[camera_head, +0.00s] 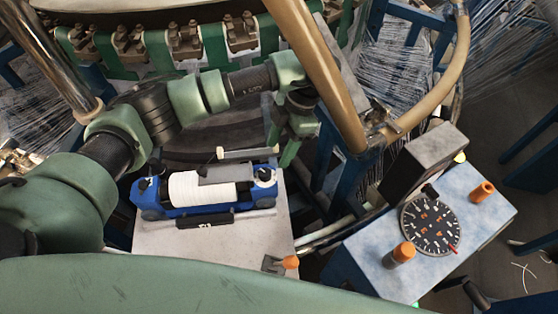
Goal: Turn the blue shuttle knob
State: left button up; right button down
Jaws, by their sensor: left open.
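The blue shuttle (160,208) lies on a pale grey board and carries a white bobbin (190,188). A small dark round knob-like part sits on its left end (147,184), and another round part (264,174) sits on its right end. My left arm comes in from the left and reaches over behind the shuttle. My left gripper (282,146) points down, open, just behind and above the shuttle's right end. It looks apart from the shuttle, with nothing seen between its fingers. My right gripper is not in view.
A blue box (370,260) with a black dial (430,224) and orange knobs (482,191) stands at the right. A tan bar (318,70) slants down close to the right of my gripper.

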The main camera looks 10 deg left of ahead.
aim_at(267, 171)
pick_arm(q)
jog(key=shift+n+g, duration=0.3)
jog(key=shift+n, duration=0.3)
jog(key=x, duration=0.2)
jog(key=p+x, duration=0.1)
jog(key=x, duration=0.1)
jog(key=p+x, duration=0.1)
jog(key=x, duration=0.1)
jog(key=shift+a+f, duration=0.2)
jog(key=shift+a, duration=0.25)
jog(key=shift+s+a+f, duration=0.1)
jog(key=shift+s+f, duration=0.05)
jog(key=shift+f, duration=0.2)
jog(key=shift+a+f, duration=0.1)
jog(key=shift+f, duration=0.25)
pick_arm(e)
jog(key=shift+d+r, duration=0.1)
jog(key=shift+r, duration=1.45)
pick_arm(q)
grip_shut()
